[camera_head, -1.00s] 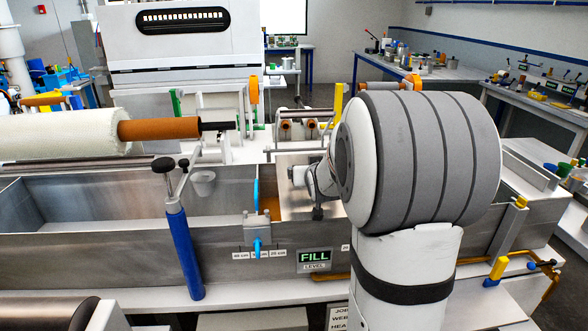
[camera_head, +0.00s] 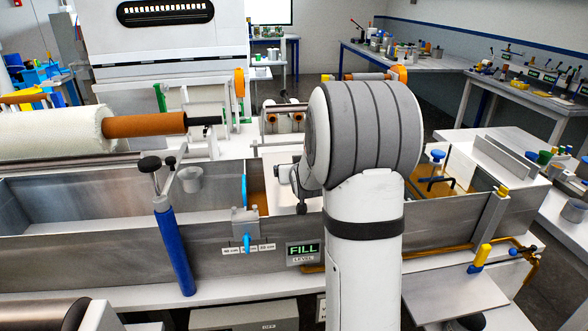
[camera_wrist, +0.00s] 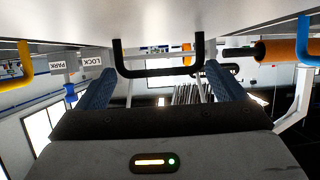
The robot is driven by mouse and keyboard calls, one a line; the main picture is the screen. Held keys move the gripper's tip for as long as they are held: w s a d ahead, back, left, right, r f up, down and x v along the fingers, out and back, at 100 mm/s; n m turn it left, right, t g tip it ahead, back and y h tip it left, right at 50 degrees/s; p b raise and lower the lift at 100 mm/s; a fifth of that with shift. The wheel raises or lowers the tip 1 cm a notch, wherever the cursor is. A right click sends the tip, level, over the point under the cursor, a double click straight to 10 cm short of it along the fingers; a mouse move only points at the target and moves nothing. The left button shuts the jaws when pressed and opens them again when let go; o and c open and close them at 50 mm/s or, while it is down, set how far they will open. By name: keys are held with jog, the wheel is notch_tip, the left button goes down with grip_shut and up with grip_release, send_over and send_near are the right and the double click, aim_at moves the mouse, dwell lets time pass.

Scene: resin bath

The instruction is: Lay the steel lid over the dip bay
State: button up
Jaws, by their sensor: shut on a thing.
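The steel lid is a pale flat plate (camera_head: 278,178) at the middle of the bath in the head view, partly hidden by my arm. In the wrist view the lid (camera_wrist: 160,20) fills the top edge, with a black U-shaped handle (camera_wrist: 160,72) on it. My gripper (camera_wrist: 160,69) has its two blue fingers at the ends of this handle and is shut on it. Amber resin of the dip bay (camera_head: 257,198) shows left of the plate, and more amber (camera_head: 450,172) shows right of my arm. I cannot tell whether the lid touches the bay rim.
A blue post with a black knob (camera_head: 173,250) stands at the left of the bath front. A FILL level display (camera_head: 303,252) is on the front wall. A fibre roll (camera_head: 60,135) lies across the left. A blue-handled fitting (camera_head: 437,160) stands over the right part.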

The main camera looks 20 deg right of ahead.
jog(key=o, duration=0.9)
jog(key=shift+f, duration=0.1)
jog(key=shift+o, duration=0.8)
jog(key=shift+r, duration=0.25)
jog(key=b+v, duration=0.1)
jog(key=v, duration=1.1)
jog(key=s+a+f+n+g+y, duration=0.1)
jog(key=s+a+f+g, duration=0.1)
jog(key=s+a, duration=0.3)
jog(key=s+a+f+n+g+y, duration=0.1)
jog(key=s+a+g, duration=0.3)
jog(key=s, duration=0.7)
jog(key=s+a+f+n+g+y, duration=0.1)
jog(key=s+a+f+g, duration=0.2)
jog(key=s+a, duration=0.4)
jog(key=shift+s+g+y, duration=0.4)
jog(key=shift+s+g, duration=0.2)
jog(key=shift+s, duration=0.25)
jog(key=shift+f, duration=0.1)
